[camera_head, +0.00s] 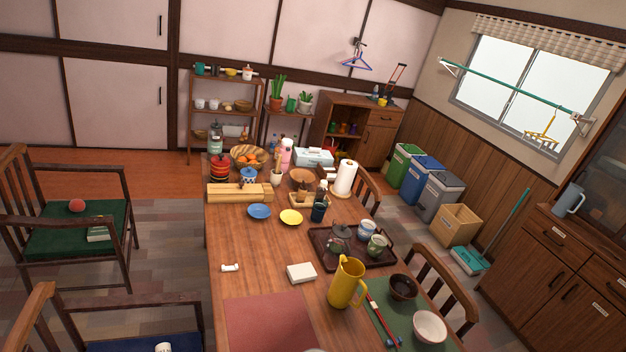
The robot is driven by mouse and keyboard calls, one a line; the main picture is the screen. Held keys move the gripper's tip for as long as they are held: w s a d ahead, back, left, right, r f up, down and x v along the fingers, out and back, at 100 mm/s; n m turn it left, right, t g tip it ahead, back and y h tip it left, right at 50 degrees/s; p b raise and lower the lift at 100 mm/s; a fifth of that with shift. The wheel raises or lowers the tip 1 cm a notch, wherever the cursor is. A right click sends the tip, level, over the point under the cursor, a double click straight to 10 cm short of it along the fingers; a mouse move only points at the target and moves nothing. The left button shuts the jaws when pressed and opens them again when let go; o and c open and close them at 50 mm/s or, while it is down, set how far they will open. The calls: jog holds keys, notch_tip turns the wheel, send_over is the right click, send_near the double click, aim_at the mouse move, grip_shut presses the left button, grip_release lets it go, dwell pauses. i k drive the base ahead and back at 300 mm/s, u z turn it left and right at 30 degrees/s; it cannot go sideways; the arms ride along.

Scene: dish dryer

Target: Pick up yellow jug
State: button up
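The yellow jug (345,284) stands upright on the wooden table, towards its near right side. Its handle points to the right, and its open top faces up. It stands between the red placemat and the green placemat, close to a pair of red chopsticks (382,318). My gripper's fingers do not show in this view; only a small pale shape is at the bottom edge, and I cannot tell what it is. Nothing is seen touching the jug.
A dark tray (322,246) with a teapot and cups lies behind the jug. A white box (301,273) is left of it. A dark bowl (403,287) and a white bowl (430,326) stand to the right. Chairs (440,285) flank the table (235,245). The table's left middle is mostly clear.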

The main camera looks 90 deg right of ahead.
aim_at(350, 275)
jog(key=z, duration=2.6)
jog(key=k, duration=0.75)
jog(key=i, duration=0.8)
jog(key=z, duration=0.05)
